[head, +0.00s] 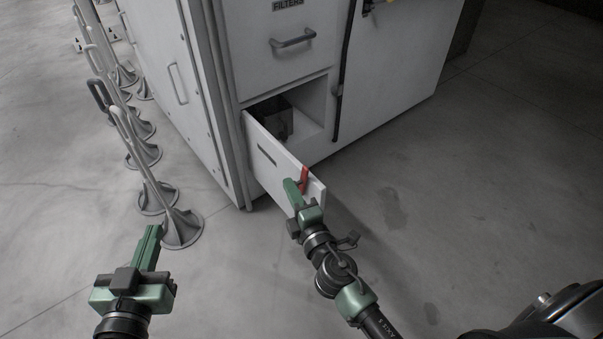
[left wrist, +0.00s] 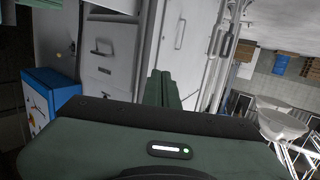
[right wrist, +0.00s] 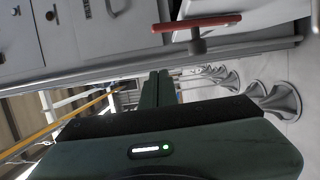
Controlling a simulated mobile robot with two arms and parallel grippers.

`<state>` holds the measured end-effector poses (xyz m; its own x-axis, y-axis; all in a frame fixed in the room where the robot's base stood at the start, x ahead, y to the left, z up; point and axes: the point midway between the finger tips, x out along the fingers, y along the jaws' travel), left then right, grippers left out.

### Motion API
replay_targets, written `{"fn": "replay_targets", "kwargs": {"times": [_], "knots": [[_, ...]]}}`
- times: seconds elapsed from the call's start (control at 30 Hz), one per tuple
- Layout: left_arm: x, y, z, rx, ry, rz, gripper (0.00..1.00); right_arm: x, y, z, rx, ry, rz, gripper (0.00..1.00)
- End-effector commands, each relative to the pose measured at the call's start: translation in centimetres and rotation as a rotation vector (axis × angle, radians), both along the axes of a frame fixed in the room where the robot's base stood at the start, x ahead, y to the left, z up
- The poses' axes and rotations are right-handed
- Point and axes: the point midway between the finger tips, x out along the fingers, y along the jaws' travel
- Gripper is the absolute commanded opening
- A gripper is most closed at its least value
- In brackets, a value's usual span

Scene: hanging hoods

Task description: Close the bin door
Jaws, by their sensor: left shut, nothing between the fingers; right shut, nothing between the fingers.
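The bin door (head: 268,160) is a white panel at the bottom of the white cabinet. It stands swung open from its left edge, with a red handle (head: 304,178) near its free end. The red handle also shows in the right wrist view (right wrist: 203,24). My right gripper (head: 292,187) is shut and empty, close beside the door's free end and the red handle. I cannot tell whether it touches the door. My left gripper (head: 153,238) is shut and empty, over the floor left of the door and well apart from it.
The bin opening (head: 312,105) holds a dark box (head: 277,122). A drawer labelled FILTERS (head: 288,45) sits above it. Several grey stands with round bases (head: 181,229) line the floor on the left. The floor to the right is clear.

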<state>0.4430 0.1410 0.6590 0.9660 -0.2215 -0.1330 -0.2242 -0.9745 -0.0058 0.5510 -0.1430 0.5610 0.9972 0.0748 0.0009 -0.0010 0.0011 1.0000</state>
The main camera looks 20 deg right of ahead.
Motion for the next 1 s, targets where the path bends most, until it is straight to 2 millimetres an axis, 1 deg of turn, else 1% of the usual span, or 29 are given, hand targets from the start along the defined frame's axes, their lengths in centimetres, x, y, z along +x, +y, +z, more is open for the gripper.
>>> {"fn": "replay_targets", "kwargs": {"times": [0.03, 0.1, 0.2, 0.3, 0.4, 0.87, 1.0], "knots": [[-0.1, 0.1, -0.3, 0.007, 0.023, 0.002, 0.00, 1.2, 0.1, 0.2, -0.001, -0.002, 0.000, 0.00], [-0.3, 0.2, -1.0, 0.014, 0.054, 0.004, 0.00, 2.3, -0.2, 0.1, -0.003, 0.000, -0.002, 0.00], [-0.4, 0.4, -1.6, 0.021, 0.083, 0.005, 0.00, 2.5, -1.9, 0.0, -0.005, 0.001, -0.001, 0.00], [-0.5, 0.4, -1.8, 0.024, 0.095, 0.006, 0.00, 2.9, -2.9, -0.1, -0.002, 0.001, -0.001, 0.00], [-0.5, 0.4, -2.0, 0.025, 0.100, 0.007, 0.00, 3.0, -3.5, -0.1, -0.001, 0.001, -0.001, 0.00], [-0.5, 0.5, -2.0, 0.026, 0.101, 0.007, 0.00, 3.1, -3.8, -0.1, 0.001, 0.001, 0.003, 0.00], [-0.5, 0.4, -1.8, 0.021, 0.084, 0.007, 0.00, 3.2, -4.2, -0.1, -0.003, 0.000, 0.025, 0.00]]}}
